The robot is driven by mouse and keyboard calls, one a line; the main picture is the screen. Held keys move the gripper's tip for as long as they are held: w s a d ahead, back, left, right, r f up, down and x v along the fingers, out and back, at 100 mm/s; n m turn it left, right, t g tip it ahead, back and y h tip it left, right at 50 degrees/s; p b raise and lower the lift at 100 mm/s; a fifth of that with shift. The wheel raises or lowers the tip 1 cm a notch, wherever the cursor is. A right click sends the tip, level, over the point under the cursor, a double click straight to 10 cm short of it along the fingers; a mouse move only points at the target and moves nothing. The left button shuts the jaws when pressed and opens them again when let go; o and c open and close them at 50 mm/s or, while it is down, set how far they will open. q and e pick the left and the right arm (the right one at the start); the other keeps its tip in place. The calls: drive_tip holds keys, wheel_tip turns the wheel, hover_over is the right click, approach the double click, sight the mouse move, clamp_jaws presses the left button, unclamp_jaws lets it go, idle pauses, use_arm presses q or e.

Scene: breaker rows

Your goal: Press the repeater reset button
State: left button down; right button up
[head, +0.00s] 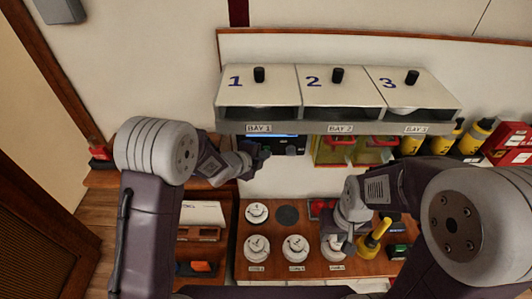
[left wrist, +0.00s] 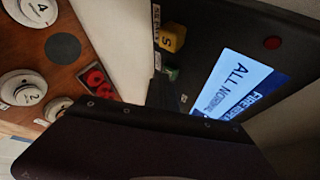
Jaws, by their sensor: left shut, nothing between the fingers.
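The fire repeater panel (head: 285,144) is a black box under the bay 1 shelf. In the left wrist view its lit screen (left wrist: 238,82) reads roughly "FIRE REP… ALL NORMAL". A yellow button (left wrist: 172,37), a green button (left wrist: 172,73) and a red lamp (left wrist: 272,43) are on its face; the small labels are too blurred to tell which is reset. My left gripper (head: 261,157) is shut and empty, close in front of the panel's left side; contact cannot be told. My right gripper (head: 349,243) is low over the wooden board; its fingers are unclear.
The wooden board (head: 267,270) holds several white round detectors and a dark disc. A shelf with bays 1, 2 and 3 (head: 338,86) overhangs the panel. Red-handled green-yellow boxes (head: 340,150), yellow-black bottles (head: 475,137) and red boxes (head: 507,142) stand to the right.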

use_arm(q)
drive_tip(key=shift+w, duration=0.2)
drive_tip(key=shift+s+b, duration=0.4)
drive_tip(key=shift+s, duration=0.05)
drive_tip(key=s+b, duration=0.3)
drive_tip(key=s, duration=0.3)
drive_tip(key=shift+b, duration=0.35)
idle(0.6)
